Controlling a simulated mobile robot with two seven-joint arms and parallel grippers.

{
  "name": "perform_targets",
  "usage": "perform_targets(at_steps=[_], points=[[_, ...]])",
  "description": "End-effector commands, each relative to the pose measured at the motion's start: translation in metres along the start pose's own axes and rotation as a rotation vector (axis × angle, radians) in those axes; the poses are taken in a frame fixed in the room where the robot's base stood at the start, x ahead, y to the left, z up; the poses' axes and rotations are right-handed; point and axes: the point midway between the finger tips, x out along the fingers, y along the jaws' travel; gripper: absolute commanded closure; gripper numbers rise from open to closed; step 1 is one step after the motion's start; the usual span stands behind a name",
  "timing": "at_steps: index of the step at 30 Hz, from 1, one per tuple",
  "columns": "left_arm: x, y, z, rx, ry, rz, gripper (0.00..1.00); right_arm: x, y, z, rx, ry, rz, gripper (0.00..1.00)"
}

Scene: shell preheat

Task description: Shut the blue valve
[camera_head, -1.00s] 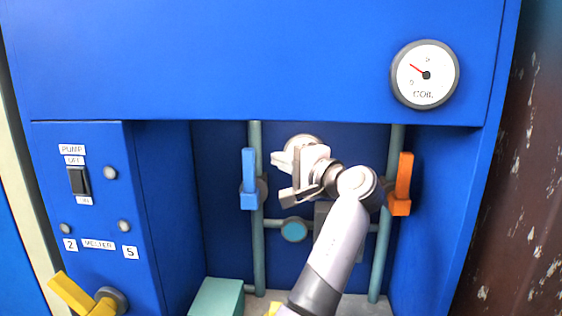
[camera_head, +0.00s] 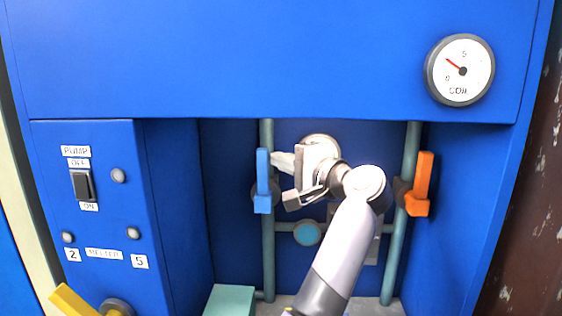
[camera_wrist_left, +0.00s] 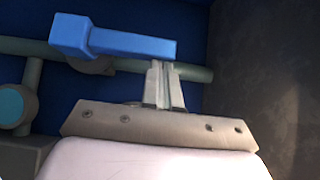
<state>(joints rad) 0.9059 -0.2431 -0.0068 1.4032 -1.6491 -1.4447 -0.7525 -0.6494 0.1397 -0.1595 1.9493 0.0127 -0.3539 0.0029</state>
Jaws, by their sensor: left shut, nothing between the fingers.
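The blue valve handle (camera_head: 263,182) stands upright, along the left vertical pipe in the recess. In the left wrist view the blue handle (camera_wrist_left: 125,43) lies across the top, parallel to the pipe behind it. My left gripper (camera_head: 279,162) is shut and empty, just right of the handle's upper part. In the left wrist view its fingertips (camera_wrist_left: 162,64) are together at the handle's edge near its free end; I cannot tell whether they touch it. My right gripper is not in view.
An orange valve handle (camera_head: 422,184) stands upright on the right pipe. A pump switch panel (camera_head: 100,220) is at left, with a yellow handle (camera_head: 72,300) below. A coil gauge (camera_head: 459,70) is on the upper panel. A teal block (camera_head: 230,300) sits low in the recess.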

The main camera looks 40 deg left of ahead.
Motion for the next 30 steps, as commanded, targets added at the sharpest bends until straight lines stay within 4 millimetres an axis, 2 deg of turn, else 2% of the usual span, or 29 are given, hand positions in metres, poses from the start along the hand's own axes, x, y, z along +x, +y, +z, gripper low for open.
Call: perform_targets(at_steps=[18, 30], points=[[-0.003, 0.000, 0.000, 0.000, 0.000, 0.000, 1.00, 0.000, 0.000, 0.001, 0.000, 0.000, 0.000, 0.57], [0.012, -0.003, 0.002, 0.000, -0.001, -0.001, 1.00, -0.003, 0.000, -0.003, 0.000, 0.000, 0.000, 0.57]])
